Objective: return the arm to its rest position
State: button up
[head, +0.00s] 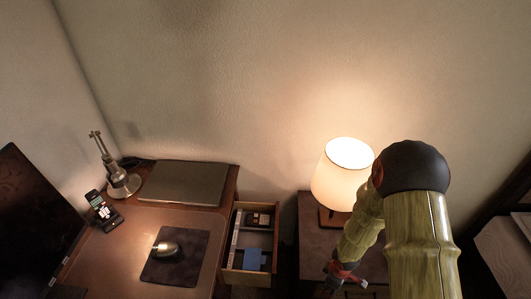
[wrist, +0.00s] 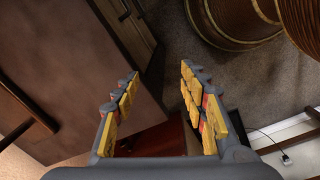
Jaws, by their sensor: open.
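My arm, in olive-green sections with a dark round joint, rises at the right of the head view. My gripper (head: 342,277) is low in that view, in front of the small side table and partly cut off by the bottom edge. In the wrist view my gripper (wrist: 160,112) shows two yellow-padded fingers spread wide apart. Nothing is between the fingers. Below them the wrist view shows carpeted floor and dark reddish furniture.
A lit lamp (head: 341,176) stands on the side table (head: 312,225), close to my arm. An open drawer (head: 236,268) sticks out beside the desk. The desk holds a mouse (head: 165,248) on a dark pad (head: 191,263), a closed laptop (head: 184,183) and a phone (head: 97,203).

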jog(key=s+d+r+m+g+h, duration=0.2)
jog(key=r+m, duration=0.5)
jog(key=r, duration=1.2)
jog(key=s+a+r+m+t+y, duration=0.1)
jog(key=s+a+r+m+t, duration=0.1)
jog(key=r, duration=1.2)
jog(key=s+a+r+m+t+y, duration=0.1)
jog(key=s+a+r+t, duration=0.3)
jog(key=r, duration=0.9)
jog(key=shift+s+a+r+m+t, duration=0.45)
jog(key=shift+s+m, duration=0.25)
jog(key=shift+s, duration=0.45)
jog(key=shift+c, duration=0.3)
